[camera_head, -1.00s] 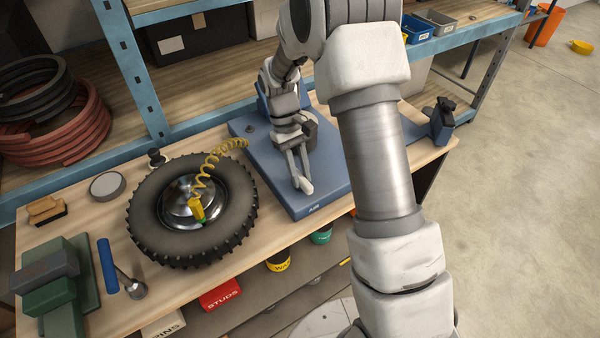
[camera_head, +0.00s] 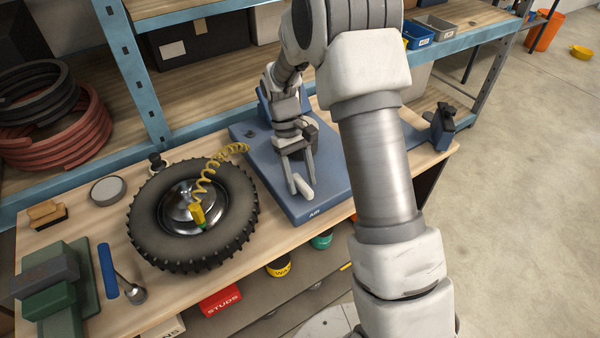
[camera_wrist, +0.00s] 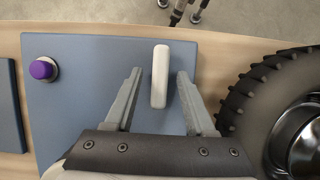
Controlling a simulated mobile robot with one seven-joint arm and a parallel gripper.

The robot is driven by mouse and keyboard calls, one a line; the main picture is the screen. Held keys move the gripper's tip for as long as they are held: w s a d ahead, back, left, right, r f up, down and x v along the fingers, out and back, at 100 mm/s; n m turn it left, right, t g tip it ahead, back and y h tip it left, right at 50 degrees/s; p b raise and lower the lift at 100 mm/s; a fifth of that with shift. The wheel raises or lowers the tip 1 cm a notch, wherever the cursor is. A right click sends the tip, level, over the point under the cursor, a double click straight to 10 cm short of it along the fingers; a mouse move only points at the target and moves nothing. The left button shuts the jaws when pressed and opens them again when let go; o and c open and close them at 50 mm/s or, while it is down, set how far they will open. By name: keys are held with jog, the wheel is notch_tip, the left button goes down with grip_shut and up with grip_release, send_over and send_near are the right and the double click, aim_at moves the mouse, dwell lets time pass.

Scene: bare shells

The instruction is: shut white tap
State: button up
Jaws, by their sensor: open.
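The white tap shows as a pale lever (camera_head: 303,187) near the front of a blue panel (camera_head: 318,205) marked AIR. In the wrist view the lever (camera_wrist: 159,77) lies lengthwise, pointing away from my wrist. My gripper (camera_wrist: 159,72) is open, with one finger on each side of the lever. A gap shows between the lever and each finger, narrower on the right. In the head view my gripper (camera_head: 301,182) is over the panel. I cannot tell how deep the fingers reach beside the lever. The tap's body under the lever is hidden.
A wheel with a knobbly tyre (camera_head: 148,222) lies left of the panel, with a coiled yellow hose (camera_head: 205,172) over it. It is close to the right finger in the wrist view. A purple knob (camera_wrist: 41,69) stands on the panel. A blue vise-like tool (camera_head: 442,125) stands at right.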

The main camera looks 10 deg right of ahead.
jog(key=v, duration=1.7)
jog(key=shift+r, duration=0.2)
jog(key=shift+w+a, duration=0.1)
notch_tip(320, 180, up, 6)
jog(key=t, duration=0.2)
send_over(298, 180)
jog(key=s+d+r+m+t, duration=0.1)
jog(key=s+r+m+t, duration=0.15)
jog(key=s, duration=0.45)
jog(key=s+d+f+m+t+y, duration=0.1)
jog(key=s+t, duration=0.4)
jog(key=s, duration=0.8)
jog(key=shift+d+f, duration=0.25)
jog(key=shift+f, duration=0.15)
